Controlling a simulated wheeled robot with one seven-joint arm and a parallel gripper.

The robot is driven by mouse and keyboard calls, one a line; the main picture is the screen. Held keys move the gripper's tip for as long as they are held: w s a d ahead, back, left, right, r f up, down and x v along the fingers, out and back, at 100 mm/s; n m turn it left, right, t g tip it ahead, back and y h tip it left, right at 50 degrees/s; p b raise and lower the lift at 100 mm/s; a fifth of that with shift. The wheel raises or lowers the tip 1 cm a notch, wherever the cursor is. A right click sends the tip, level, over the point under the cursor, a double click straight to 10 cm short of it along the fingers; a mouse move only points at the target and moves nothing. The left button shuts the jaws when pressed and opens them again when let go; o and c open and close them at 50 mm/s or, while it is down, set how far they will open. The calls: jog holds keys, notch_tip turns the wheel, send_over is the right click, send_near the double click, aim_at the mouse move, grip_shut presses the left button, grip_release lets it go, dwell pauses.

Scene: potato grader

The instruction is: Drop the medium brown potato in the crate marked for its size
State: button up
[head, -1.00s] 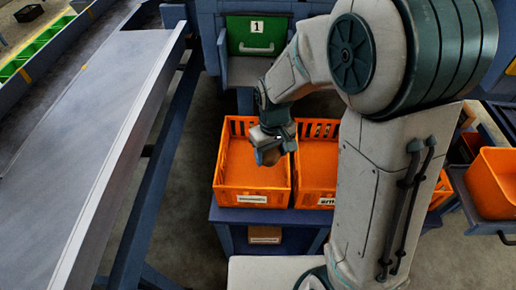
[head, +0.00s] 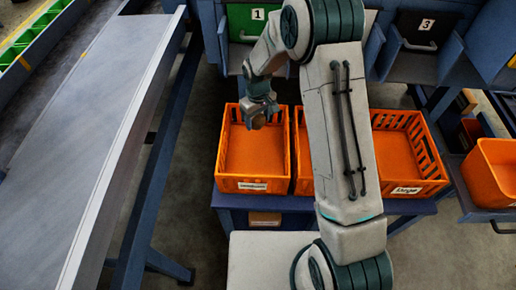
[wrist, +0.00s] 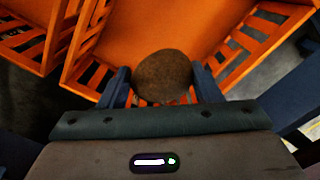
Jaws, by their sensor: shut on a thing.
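A round brown potato (head: 259,121) is held between the fingers of my gripper (head: 260,109). In the wrist view the potato (wrist: 163,72) sits between both dark blue fingers, with orange crate surface beyond it.
The crates stand on a blue bench (head: 225,200). A grey conveyor (head: 85,120) runs along the left. Behind are a green panel marked 1 (head: 250,25) and a dark one marked 3 (head: 420,30). Another orange bin (head: 490,175) stands at the far right.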

notch_tip(320, 180, down, 5)
jog(key=b, duration=0.2)
jog(key=shift+f+b, duration=0.15)
jog(key=shift+b, duration=0.2)
jog(key=o, duration=1.1)
notch_tip(320, 180, up, 14)
jog(key=shift+f+b, duration=0.1)
jog(key=shift+b, duration=0.2)
